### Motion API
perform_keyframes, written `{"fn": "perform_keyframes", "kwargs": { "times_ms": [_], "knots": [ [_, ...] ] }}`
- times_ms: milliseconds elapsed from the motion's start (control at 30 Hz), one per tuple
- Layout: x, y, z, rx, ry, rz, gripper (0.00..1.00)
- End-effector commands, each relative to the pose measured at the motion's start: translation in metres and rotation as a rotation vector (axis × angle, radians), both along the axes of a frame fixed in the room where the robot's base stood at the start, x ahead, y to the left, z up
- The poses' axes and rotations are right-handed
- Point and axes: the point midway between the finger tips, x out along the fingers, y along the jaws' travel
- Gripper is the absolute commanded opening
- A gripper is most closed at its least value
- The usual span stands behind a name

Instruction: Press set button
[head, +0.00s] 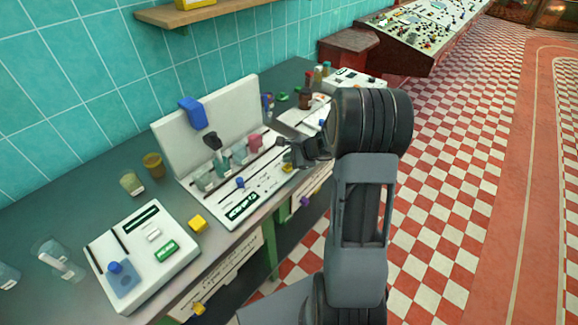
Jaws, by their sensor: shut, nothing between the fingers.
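My gripper (287,152) is shut and empty, over the right part of a white machine (212,213) on the counter. A small yellow part (287,167) of that machine shows right beneath the fingertips; I cannot tell whether they touch it. The machine has a tall back panel, a blue knob (240,182), several small cups in a row and a green display (242,206). No label reading "set" is legible, so I cannot tell which part is the set button. My arm comes in from the right and hides part of the counter.
A second white device (143,262) with a blue knob and green button stands at the front left. A yellow block (198,223) lies between the devices. Glasses and jars (153,165) stand near the tiled wall. Bottles (306,90) stand behind. The checkered floor (450,180) on the right is clear.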

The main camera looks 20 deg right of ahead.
Motion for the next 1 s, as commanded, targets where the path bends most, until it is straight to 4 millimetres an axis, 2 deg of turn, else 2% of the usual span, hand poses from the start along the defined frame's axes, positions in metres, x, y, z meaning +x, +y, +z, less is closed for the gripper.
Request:
{"fn": "perform_keyframes", "kwargs": {
  "times_ms": [333, 1000],
  "knots": [
    [0.0007, 0.0000, -0.0089, 0.000, 0.000, 0.000, 0.00],
    [0.0007, 0.0000, -0.0102, 0.000, 0.000, 0.000, 0.00]
  ]
}}
